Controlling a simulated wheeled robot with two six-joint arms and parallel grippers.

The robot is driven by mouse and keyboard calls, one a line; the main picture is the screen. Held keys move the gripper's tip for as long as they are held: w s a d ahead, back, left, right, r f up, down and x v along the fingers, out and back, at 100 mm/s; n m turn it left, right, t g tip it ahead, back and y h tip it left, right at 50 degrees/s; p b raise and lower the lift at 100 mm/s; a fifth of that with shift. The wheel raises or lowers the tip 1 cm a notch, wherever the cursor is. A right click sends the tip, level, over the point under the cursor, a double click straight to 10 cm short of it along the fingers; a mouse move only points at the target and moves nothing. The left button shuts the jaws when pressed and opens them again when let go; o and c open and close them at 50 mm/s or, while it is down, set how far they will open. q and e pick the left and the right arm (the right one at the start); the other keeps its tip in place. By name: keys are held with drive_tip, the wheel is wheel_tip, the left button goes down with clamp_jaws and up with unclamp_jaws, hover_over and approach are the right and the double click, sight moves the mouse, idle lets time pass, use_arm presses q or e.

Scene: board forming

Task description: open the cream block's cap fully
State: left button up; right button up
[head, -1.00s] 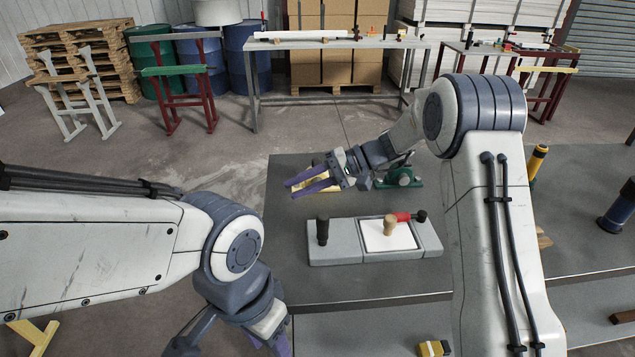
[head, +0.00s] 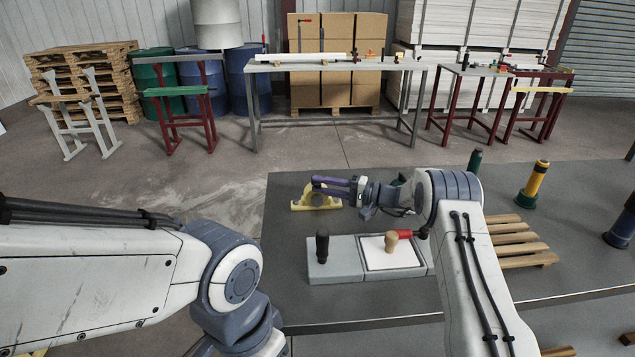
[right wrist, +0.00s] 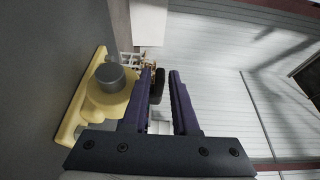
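The cream block (head: 300,203) lies at the back left of the grey table, partly hidden behind my right gripper (head: 318,184). In the right wrist view it shows at the left as a pale yellow body (right wrist: 72,124) with a round yellow part and a grey cylinder (right wrist: 110,76) on it. I cannot tell which part is the cap or how far it is open. My right gripper (right wrist: 160,76) has its purple fingers apart with nothing gripped. Its left finger in that view is close beside the round part; contact is unclear. My left gripper is out of view.
A grey block with a black knob (head: 322,246) and a white panel with a wooden knob (head: 391,241) lie in front. A wooden pallet (head: 515,240) and a yellow-and-green post (head: 533,184) stand at right.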

drive_tip(key=shift+w+a, duration=0.25)
drive_tip(key=shift+a, duration=0.45)
clamp_jaws()
idle(1.0)
